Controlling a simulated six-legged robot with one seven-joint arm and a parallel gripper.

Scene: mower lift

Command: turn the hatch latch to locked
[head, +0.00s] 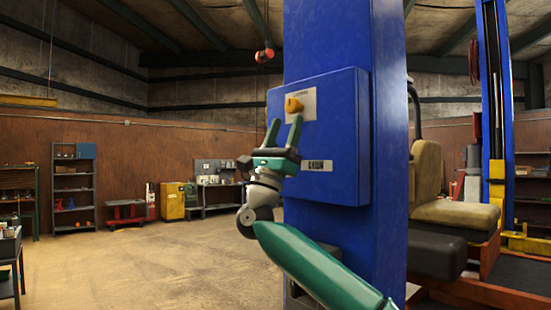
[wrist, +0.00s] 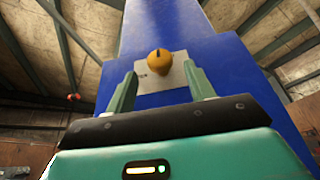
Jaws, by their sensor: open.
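The latch is an orange-yellow knob (head: 293,104) on a pale plate (head: 308,104), set on the front of a blue box (head: 340,135) on a blue column. In the wrist view the knob (wrist: 159,61) shows a dark mark near its top, and its plate (wrist: 178,73) sits behind it. My gripper (head: 284,123) is open and empty, with its two green fingers pointing up just below the knob. In the wrist view the fingertips (wrist: 159,70) stand apart on either side of the knob's line, and I see no contact. The gap in depth is hard to tell.
The blue column (head: 330,40) rises behind the box. A yellow mower seat (head: 455,215) stands to its right, by another blue post (head: 493,100). A red hanging piece (head: 264,55) is up left. The floor (head: 150,265) at left is open, with shelves and a yellow cabinet (head: 172,200) far back.

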